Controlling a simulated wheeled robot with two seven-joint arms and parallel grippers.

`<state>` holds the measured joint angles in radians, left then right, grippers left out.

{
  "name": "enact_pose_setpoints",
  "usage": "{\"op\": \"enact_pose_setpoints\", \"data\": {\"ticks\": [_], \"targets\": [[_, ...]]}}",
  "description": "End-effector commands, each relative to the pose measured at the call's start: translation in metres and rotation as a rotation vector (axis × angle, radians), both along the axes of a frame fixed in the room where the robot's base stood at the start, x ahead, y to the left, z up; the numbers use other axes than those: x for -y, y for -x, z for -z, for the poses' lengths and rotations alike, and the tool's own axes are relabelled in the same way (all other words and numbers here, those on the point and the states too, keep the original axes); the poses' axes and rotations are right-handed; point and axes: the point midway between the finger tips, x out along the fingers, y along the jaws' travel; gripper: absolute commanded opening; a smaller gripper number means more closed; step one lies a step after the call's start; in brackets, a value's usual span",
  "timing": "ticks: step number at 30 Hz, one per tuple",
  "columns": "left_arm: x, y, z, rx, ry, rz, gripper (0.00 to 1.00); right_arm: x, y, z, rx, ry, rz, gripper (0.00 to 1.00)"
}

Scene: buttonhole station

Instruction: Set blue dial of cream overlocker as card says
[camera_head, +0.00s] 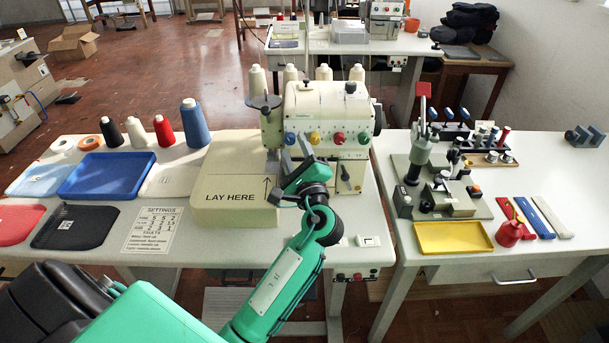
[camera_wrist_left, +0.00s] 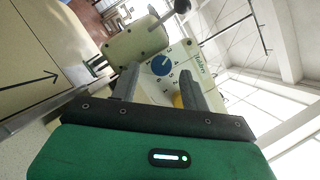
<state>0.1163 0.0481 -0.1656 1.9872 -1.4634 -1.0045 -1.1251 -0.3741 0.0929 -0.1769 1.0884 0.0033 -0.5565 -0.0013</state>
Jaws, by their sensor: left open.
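The cream overlocker (camera_head: 330,105) stands on the near table, with a row of blue, yellow, red and green dials on its front. The blue dial (camera_head: 290,138) is the leftmost; it also shows in the left wrist view (camera_wrist_left: 161,65), with numbers printed around it. My left gripper (camera_head: 297,155) is open just in front of the machine. In the left wrist view the blue dial appears between its two fingertips (camera_wrist_left: 158,73), with no clear contact. The settings card (camera_head: 150,229) lies on the table at left; its small figures are hard to read. My right gripper is not in view.
A cream block marked "LAY HERE" (camera_head: 235,190) sits left of the gripper. The yellow dial (camera_wrist_left: 178,100) is close beside one finger. Thread cones, a blue tray (camera_head: 107,172) and dark pads lie farther left. A second table with a press (camera_head: 420,150) stands right.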

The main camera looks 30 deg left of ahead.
Motion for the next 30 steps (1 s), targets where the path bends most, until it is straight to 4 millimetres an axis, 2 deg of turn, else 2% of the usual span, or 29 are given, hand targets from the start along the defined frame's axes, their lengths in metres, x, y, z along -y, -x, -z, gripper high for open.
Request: {"op": "enact_pose_setpoints", "data": {"ticks": [1, 6, 15, 21, 30], "targets": [[0.008, 0.007, 0.005, -0.001, 0.002, 0.002, 0.46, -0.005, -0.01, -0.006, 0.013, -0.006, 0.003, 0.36], [0.037, 0.032, 0.016, -0.003, 0.003, 0.002, 0.46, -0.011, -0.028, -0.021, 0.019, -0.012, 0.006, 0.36], [0.078, 0.068, 0.028, -0.001, 0.001, 0.0, 0.46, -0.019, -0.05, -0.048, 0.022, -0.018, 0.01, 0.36], [0.089, 0.077, 0.03, 0.0, 0.0, 0.0, 0.46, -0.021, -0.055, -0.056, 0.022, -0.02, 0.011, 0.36], [0.09, 0.078, 0.03, 0.0, 0.0, 0.0, 0.46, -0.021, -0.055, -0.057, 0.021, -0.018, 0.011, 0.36]]}}
